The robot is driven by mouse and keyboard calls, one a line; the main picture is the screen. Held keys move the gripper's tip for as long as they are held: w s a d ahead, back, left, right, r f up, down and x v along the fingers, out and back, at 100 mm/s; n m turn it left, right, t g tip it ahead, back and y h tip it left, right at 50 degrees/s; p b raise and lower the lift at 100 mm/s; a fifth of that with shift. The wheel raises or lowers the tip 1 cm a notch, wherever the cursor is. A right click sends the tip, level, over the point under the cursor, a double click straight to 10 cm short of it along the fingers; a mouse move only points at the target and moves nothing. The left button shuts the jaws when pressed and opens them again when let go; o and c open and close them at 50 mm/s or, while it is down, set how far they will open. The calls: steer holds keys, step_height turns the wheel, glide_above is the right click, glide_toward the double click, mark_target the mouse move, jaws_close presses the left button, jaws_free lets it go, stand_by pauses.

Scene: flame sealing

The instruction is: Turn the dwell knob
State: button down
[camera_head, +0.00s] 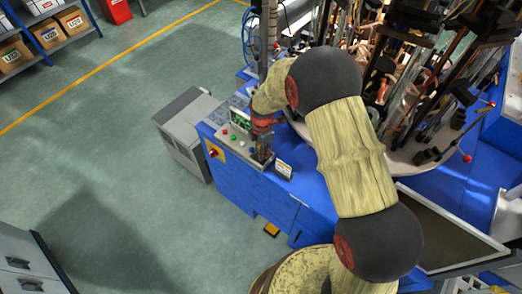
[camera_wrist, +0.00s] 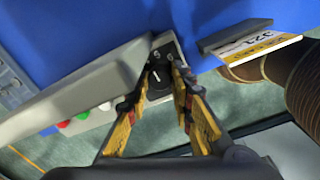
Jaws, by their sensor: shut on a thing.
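The dwell knob (camera_wrist: 158,80) is a round black dial with a light pointer line.
Red, green and white buttons (camera_wrist: 82,118) line the panel beside the knob. A yellow-and-white tag (camera_wrist: 262,48) juts out at the right. The machine's rotating table with rods (camera_head: 430,145) stands right of my arm.

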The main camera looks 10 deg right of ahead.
steer(key=n, duration=0.4)
steer(key=shift+n, duration=2.9)
steer(key=c, duration=1.8)
jaws_free()
steer(key=shift+d, duration=0.1)
steer(key=shift+r, duration=0.1)
step_height(320, 180, up, 12)
steer(key=shift+d+f, duration=0.1)
steer(key=shift+d, duration=0.05)
